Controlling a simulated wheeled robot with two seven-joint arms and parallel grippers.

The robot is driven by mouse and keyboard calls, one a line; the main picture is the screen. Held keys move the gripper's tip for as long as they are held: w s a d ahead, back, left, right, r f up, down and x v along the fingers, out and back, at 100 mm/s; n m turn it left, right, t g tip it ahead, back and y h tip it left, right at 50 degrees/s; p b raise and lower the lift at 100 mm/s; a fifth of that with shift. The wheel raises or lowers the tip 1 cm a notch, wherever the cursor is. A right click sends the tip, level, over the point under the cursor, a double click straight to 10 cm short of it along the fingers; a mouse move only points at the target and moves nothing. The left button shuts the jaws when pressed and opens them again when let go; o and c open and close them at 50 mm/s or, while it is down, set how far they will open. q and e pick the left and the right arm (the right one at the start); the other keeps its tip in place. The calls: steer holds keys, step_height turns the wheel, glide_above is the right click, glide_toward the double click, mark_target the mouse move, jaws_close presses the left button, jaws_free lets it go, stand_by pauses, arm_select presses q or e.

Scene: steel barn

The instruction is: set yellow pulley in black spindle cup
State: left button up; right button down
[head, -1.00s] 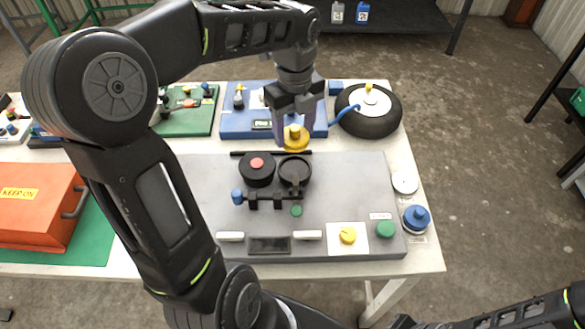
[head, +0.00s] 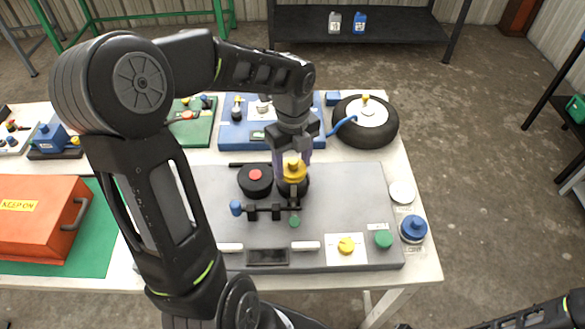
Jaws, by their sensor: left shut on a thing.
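The yellow pulley (head: 294,171) is held in my left gripper (head: 292,163), which comes down from above and is shut on it. The pulley is over the black spindle cup (head: 303,187) on the grey panel (head: 350,205). The pulley and gripper hide most of the cup, and I cannot tell whether the pulley touches it. My right gripper is out of view; only part of my right arm shows at the bottom right.
Left of the cup is a black round part with a red centre (head: 255,179). In front are a bar with a blue knob (head: 236,207) and a green button (head: 294,222). A tyre (head: 365,122) and blue board (head: 232,136) stand behind. An orange box (head: 40,215) is left.

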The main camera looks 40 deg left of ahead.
mark_target(292, 171)
arm_select(q)
steer(key=shift+f, duration=1.4)
steer(key=shift+f, duration=0.2)
steer(key=o, duration=1.2)
steer(key=shift+o, duration=0.2)
steer(key=shift+r, duration=0.1)
step_height(292, 171, up, 12)
steer(key=shift+r+b, duration=0.1)
steer(key=shift+b, duration=0.2)
